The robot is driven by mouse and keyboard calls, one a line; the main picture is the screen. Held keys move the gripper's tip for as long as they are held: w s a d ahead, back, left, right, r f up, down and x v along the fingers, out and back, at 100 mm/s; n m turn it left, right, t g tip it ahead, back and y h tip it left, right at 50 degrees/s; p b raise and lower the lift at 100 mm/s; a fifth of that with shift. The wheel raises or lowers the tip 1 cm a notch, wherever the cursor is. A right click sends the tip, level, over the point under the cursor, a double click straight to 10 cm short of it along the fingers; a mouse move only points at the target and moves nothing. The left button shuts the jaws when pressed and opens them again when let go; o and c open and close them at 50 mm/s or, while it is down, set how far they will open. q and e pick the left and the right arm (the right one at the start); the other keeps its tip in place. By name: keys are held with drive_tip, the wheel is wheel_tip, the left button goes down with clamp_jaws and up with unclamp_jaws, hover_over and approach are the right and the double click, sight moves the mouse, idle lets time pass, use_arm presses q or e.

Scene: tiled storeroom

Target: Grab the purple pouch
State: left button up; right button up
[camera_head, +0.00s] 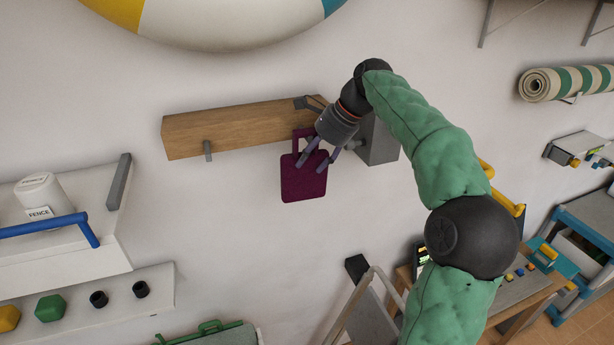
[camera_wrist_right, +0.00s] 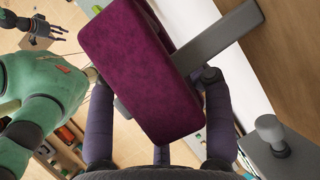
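The purple pouch (camera_head: 303,185) hangs by its handle loop from a wooden beam's peg on the wall. My right gripper (camera_head: 316,163) is at the pouch's upper right, its fingers overlapping it in the head view. In the right wrist view the pouch (camera_wrist_right: 150,75) fills the middle, and the fingers (camera_wrist_right: 160,110) stand wide apart on both sides of it. I cannot tell whether they touch it. A grey peg runs by the pouch's top. My left gripper (camera_wrist_right: 40,30) shows small at the upper left of the wrist view, empty with fingers spread; it is outside the head view.
The wooden beam (camera_head: 235,126) has another small peg, and a grey block (camera_head: 378,142) stands at its right end. White shelves (camera_head: 85,305) are at lower left. A wooden table (camera_head: 520,290) and striped roll (camera_head: 565,83) are at right. The wall below the pouch is bare.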

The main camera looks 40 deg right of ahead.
drive_tip(key=shift+f, duration=0.15)
clamp_jaws()
